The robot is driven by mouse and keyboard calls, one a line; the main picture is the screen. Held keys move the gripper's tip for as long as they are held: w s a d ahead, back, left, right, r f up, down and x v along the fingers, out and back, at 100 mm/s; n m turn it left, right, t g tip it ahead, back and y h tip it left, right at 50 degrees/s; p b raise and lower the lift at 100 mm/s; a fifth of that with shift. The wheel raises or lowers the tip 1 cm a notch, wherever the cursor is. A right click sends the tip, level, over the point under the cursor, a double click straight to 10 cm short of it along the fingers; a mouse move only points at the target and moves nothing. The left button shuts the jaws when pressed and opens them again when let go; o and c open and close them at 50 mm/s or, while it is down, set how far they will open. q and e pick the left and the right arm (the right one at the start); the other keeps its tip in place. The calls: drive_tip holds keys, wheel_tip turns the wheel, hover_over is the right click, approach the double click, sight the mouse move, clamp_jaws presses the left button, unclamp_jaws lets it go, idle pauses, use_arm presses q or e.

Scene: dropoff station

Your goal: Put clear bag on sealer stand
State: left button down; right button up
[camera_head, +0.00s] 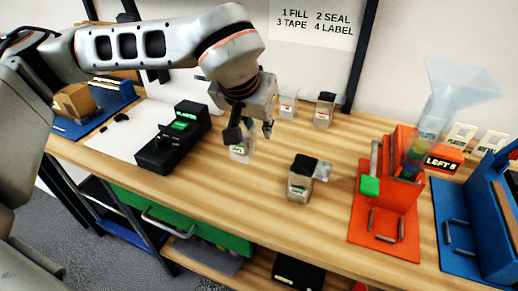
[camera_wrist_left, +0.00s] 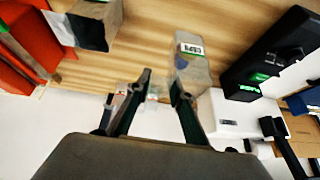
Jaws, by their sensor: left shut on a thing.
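My left gripper (camera_head: 252,133) is above the middle of the wooden table, shut on a clear bag (camera_head: 240,153) with a white and green label. In the left wrist view, the bag (camera_wrist_left: 191,66) shows beyond the fingertips of the gripper (camera_wrist_left: 162,90); its gripped part is hard to make out. No stand is marked as the sealer stand. An orange stand (camera_head: 387,237) with a green-handled lever is at right, apart from the bag. A black device (camera_head: 160,158) with green lit parts is left of the bag. My right gripper is not in view.
A filled bag with a dark top (camera_head: 300,187) stands between my gripper and the orange stand. Two small bags (camera_head: 324,112) stand at the back. A clear funnel (camera_head: 455,85) and a blue stand (camera_head: 458,228) are at right.

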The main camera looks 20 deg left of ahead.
use_arm(q)
wheel_tip(320, 180, down, 6)
drive_tip(key=shift+f+b, duration=0.1)
drive_tip(key=shift+b, duration=0.3)
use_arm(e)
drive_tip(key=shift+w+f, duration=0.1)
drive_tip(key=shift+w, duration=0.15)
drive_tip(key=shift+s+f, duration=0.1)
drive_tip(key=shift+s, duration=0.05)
use_arm(q)
drive_tip(key=c, duration=1.8)
unclamp_jaws()
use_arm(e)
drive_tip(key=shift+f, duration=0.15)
